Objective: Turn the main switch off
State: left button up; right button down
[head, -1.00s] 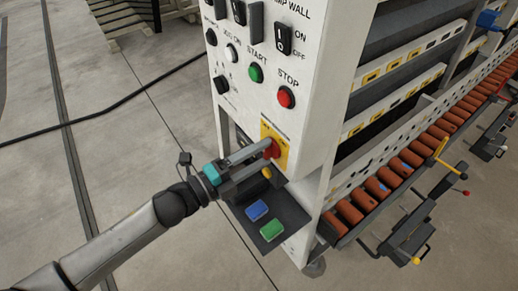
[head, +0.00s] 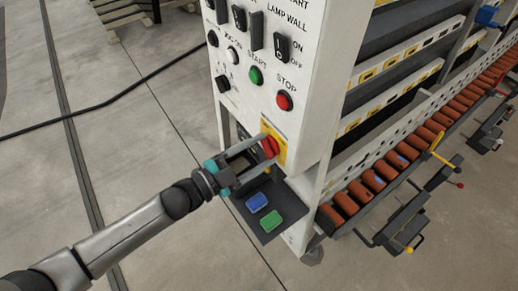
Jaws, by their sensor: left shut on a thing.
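The main switch, a red rotary knob (head: 270,147), sits on a yellow plate (head: 280,141) low on the white control panel's front. My left gripper (head: 267,153) reaches in from the left, with its fingers on either side of the red knob, shut on it. The fingers cover part of the knob and plate, so the knob's exact angle is hard to tell. My right gripper is not in view.
Above the switch are a red stop button (head: 284,101), a green start button (head: 256,75) and black switches. Below, a dark shelf (head: 243,211) holds a blue block (head: 257,203) and a green block (head: 271,220). A roller conveyor (head: 385,172) runs to the right.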

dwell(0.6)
pick_arm(q)
jog(key=o, duration=1.4)
jog(key=shift+a, duration=0.1)
jog(key=b+v, duration=0.1)
jog(key=v, duration=1.4)
jog(key=shift+s+b, duration=0.1)
jog(key=shift+b, duration=0.2)
